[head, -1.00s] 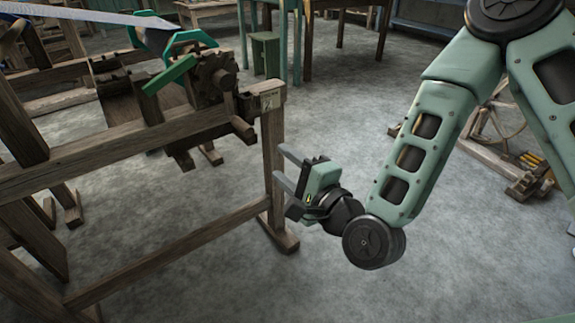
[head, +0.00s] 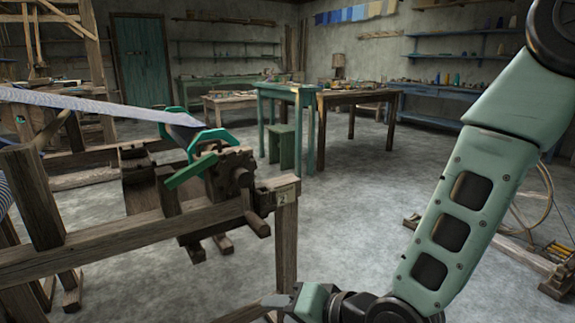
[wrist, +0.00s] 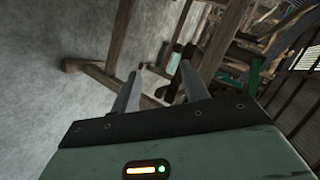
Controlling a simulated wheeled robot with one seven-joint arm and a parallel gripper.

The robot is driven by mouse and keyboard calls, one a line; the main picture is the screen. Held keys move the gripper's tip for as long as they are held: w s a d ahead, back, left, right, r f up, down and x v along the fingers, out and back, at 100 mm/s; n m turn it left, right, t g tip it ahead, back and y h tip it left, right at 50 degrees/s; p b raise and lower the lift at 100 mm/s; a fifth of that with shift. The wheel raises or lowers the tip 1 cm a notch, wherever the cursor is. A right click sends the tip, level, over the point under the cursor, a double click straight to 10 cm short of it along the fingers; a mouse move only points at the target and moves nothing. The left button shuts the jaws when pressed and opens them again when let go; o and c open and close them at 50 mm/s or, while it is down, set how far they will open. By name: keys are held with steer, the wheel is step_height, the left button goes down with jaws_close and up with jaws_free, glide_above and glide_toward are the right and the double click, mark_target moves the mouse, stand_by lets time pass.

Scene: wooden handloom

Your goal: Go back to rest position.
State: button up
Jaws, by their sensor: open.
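My gripper (head: 276,308) is at the bottom of the head view, partly cut off by the lower edge, just right of the loom's front post. In the wrist view its two fingers (wrist: 158,88) are apart with nothing held between them. The wooden handloom (head: 120,238) stands on the left of the head view, with a toothed wheel, green parts and a striped cloth stretched over it. The loom's wooden frame also shows beyond the fingers in the wrist view (wrist: 215,40). I cannot tell the exact gap between the gripper and the post.
A green table (head: 290,92) and a brown wooden table (head: 355,96) stand at the back. A spinning wheel (head: 535,205) is at the right, behind my arm. The grey floor (head: 350,200) between loom and arm is clear.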

steer(key=s+d+r+n+g+h, duration=0.3)
steer(key=s+d+n+h, duration=0.15)
steer(key=s+d, duration=0.25)
steer(key=s+d+r+n+g+h, duration=0.3)
steer(key=s+d+n+g+h, duration=0.1)
steer(key=s+d+n, duration=0.3)
step_height(320, 180, up, 29)
steer(key=s+m+p, duration=0.1)
steer(key=p, duration=2.7)
steer(key=shift+s+d+p, duration=0.15)
steer(key=shift+s+p, duration=0.05)
steer(key=shift+p, duration=0.15)
